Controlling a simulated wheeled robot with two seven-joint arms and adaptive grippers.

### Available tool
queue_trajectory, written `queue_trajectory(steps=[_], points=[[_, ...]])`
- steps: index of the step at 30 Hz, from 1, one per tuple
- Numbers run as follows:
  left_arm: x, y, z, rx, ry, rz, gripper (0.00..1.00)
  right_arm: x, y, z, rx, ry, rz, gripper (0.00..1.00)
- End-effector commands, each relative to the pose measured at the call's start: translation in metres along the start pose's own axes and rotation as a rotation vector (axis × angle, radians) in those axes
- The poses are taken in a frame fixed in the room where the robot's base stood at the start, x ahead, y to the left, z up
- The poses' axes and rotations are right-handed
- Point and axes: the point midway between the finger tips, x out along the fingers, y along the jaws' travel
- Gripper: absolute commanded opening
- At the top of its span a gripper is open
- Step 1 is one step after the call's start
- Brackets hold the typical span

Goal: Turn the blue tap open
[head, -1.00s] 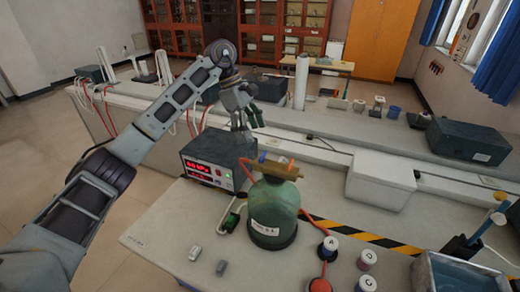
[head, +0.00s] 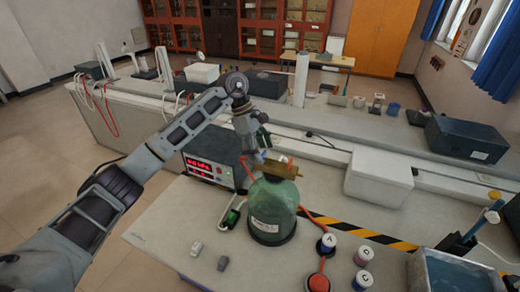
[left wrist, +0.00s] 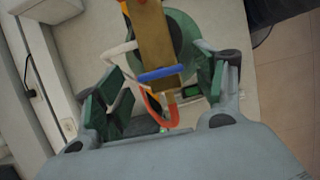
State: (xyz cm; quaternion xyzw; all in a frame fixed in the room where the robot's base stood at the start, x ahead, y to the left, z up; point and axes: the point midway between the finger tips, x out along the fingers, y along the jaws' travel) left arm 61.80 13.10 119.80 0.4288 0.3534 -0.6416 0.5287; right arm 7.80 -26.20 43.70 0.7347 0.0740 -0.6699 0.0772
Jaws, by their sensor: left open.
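The blue tap (left wrist: 162,74) is a short bar lying across a brass manifold (left wrist: 153,38) in the left wrist view. The manifold (head: 280,169) sits on top of a green gas bottle (head: 272,212) in the head view. My left gripper (head: 257,146) is just above the manifold's left end and largely hides the tap in the head view. In the left wrist view its green-padded fingers (left wrist: 160,90) are spread wide, one to each side of the blue tap, with gaps on both sides. My right gripper is in neither view.
A box with a red display (head: 207,168) stands left of the bottle, close under my left arm. An orange hose (head: 313,218) runs right of it. Lettered round pieces (head: 363,254) and two small grey blocks (head: 223,263) are on the bench. The bench's front left is mostly clear.

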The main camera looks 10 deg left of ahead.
Motion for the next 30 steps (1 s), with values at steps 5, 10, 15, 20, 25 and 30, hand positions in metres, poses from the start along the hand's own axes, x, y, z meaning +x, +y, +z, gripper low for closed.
queue_trajectory(steps=[5,10,15,20,25,30], points=[[0.0004,0.0000,0.0001,0.000,0.000,0.000,0.70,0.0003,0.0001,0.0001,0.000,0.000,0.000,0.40],[0.0003,0.0000,0.0001,0.000,0.000,0.000,0.53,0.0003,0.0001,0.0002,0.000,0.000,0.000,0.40],[0.0002,0.0000,0.0000,0.000,0.000,0.000,0.31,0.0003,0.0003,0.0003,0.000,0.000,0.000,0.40],[0.0001,0.0001,0.0000,0.000,0.000,0.001,0.24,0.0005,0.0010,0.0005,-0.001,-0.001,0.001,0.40],[0.0003,0.0000,-0.0001,-0.010,0.000,0.006,0.24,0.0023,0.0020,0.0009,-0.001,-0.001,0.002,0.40],[0.0008,-0.0003,-0.0004,-0.044,0.000,0.020,0.24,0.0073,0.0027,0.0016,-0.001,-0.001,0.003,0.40]])
